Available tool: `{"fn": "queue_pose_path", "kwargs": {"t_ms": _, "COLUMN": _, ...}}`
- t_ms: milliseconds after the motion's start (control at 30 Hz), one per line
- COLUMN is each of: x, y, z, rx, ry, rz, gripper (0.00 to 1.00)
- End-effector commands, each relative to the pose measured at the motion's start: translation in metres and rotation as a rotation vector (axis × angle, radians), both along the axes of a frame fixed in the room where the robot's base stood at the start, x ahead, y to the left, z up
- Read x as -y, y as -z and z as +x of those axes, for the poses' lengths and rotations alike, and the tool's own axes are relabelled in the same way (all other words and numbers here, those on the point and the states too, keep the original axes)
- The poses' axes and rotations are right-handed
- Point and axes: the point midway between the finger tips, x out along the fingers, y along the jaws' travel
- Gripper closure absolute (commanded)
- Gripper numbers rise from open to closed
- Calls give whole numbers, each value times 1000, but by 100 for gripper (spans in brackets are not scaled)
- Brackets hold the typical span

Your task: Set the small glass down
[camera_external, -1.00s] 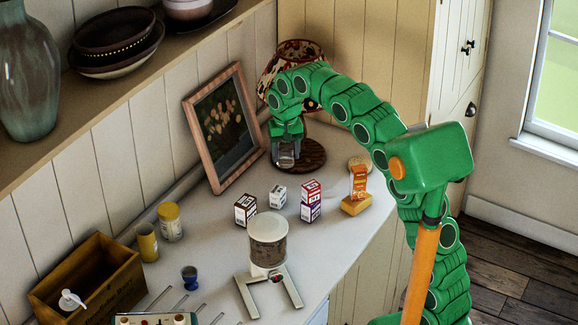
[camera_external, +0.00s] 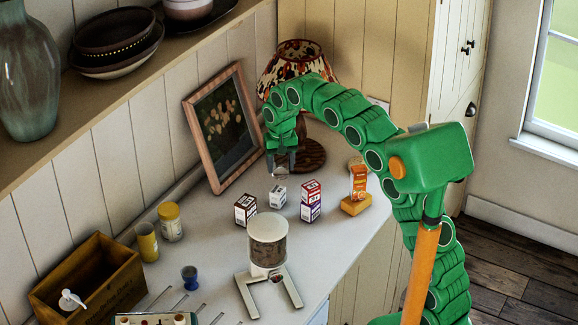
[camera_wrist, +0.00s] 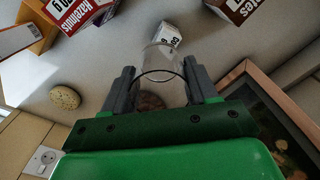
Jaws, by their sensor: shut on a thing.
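The small clear glass (camera_external: 281,174) is between the fingers of my gripper (camera_external: 281,160) in the external view, just behind a small white box (camera_external: 278,196). In the wrist view the glass (camera_wrist: 160,66) is upside down in the picture or seen from above, with its round rim nearest me. The dark fingers of my gripper (camera_wrist: 160,88) press on it from both sides. I cannot tell whether its base touches the worktop (camera_external: 340,230).
A brown box (camera_external: 245,210), stacked red and purple boxes (camera_external: 311,201) and an orange carton on a yellow block (camera_external: 356,206) stand nearby. A picture frame (camera_external: 222,130) leans on the wall. The lamp's round wooden base (camera_external: 312,156) is behind my gripper. A canister (camera_external: 268,240) stands in front.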

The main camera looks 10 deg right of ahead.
Motion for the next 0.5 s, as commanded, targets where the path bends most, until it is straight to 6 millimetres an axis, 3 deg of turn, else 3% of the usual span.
{"fn": "queue_pose_path", "kwargs": {"t_ms": 500, "x": -23, "y": 22, "z": 45, "rx": -1, "ry": -1, "rz": 0, "gripper": 77}}
